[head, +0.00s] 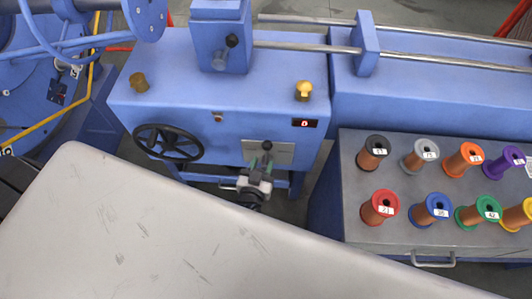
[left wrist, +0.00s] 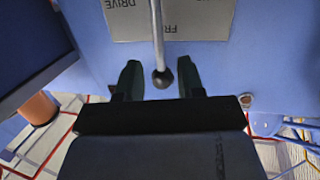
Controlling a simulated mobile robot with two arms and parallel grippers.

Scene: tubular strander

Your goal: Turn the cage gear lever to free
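The cage gear lever is a thin metal rod with a black ball knob (head: 267,146) on the front of the blue machine. In the left wrist view its knob (left wrist: 162,78) hangs between my left gripper's dark green fingers. The fingers are apart with gaps on both sides. A metal plate (head: 283,154) behind the lever reads DRIVE and a partly cut-off word beginning FR, upside down in the left wrist view (left wrist: 205,22). I cannot tell which setting the lever is in. My left gripper (head: 261,161) is open at the lever. My right gripper is not in view.
A black handwheel (head: 168,142) sits left of the lever. A yellow knob (head: 304,91) and a small red display (head: 304,123) are above it. A grey table (head: 375,236) with several coloured spools stands close on the right.

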